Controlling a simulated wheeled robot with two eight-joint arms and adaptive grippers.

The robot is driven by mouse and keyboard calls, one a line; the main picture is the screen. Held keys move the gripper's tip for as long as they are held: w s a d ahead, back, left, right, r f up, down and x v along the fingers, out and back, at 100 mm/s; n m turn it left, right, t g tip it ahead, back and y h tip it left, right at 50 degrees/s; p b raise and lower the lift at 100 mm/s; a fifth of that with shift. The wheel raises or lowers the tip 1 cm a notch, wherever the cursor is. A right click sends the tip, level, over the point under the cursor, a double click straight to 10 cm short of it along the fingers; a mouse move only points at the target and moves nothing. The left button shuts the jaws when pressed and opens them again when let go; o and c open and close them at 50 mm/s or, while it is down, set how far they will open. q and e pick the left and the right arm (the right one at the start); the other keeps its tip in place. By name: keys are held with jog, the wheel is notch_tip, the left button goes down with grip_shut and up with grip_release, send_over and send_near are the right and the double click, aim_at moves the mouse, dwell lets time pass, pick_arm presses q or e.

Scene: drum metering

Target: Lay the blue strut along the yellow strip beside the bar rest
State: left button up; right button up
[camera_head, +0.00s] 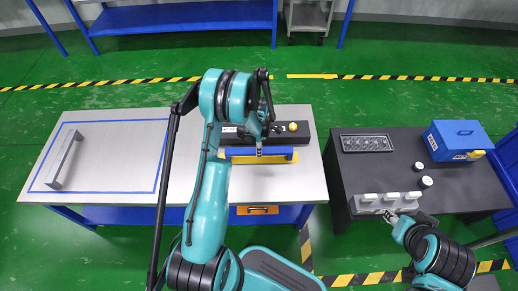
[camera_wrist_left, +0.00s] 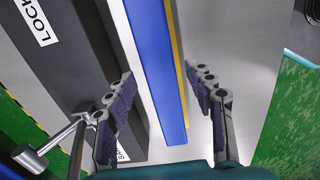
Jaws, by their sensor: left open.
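The blue strut (camera_head: 275,151) lies lengthwise along the yellow strip (camera_head: 268,160), with yellow showing along its near side. It runs beside a long dark block (camera_head: 309,118), which I take for the bar rest. In the left wrist view the blue strut (camera_wrist_left: 156,62) runs between my fingers, with a thin line of the yellow strip (camera_wrist_left: 176,50) at its right. My left gripper (camera_wrist_left: 166,100) is open, with gaps on both sides of the strut. My right gripper (camera_head: 390,216) is by the right table's near edge; its jaws are too small to read.
A grey bar (camera_head: 66,158) lies inside a blue outline on the left of the light table (camera_head: 110,190). A metal lever (camera_wrist_left: 48,146) protrudes beside my left finger. The dark right table (camera_head: 455,190) holds a pale holder (camera_head: 385,202), white cylinders and a blue box (camera_head: 458,139).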

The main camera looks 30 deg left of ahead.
pick_arm(q)
jog(key=s+d+r+m+t+p, duration=0.1)
jog(key=d+r+m, duration=0.15)
jog(key=r, duration=0.75)
jog(key=s+d+r+m+t+p, duration=0.1)
jog(key=d+r+m+p, duration=0.15)
jog(key=r, duration=0.75)
jog(key=s+d+r+m+t, duration=0.2)
jog(key=s+d+r+m, duration=0.3)
jog(key=s+m, duration=0.3)
jog(key=s+d+r+m+t, duration=0.3)
jog(key=s+d+r+m, duration=0.2)
jog(key=s+r+m, duration=0.3)
jog(key=s+m, duration=0.1)
jog(key=m, duration=0.2)
jog(key=shift+d+b, duration=0.25)
jog(key=shift+b, duration=0.05)
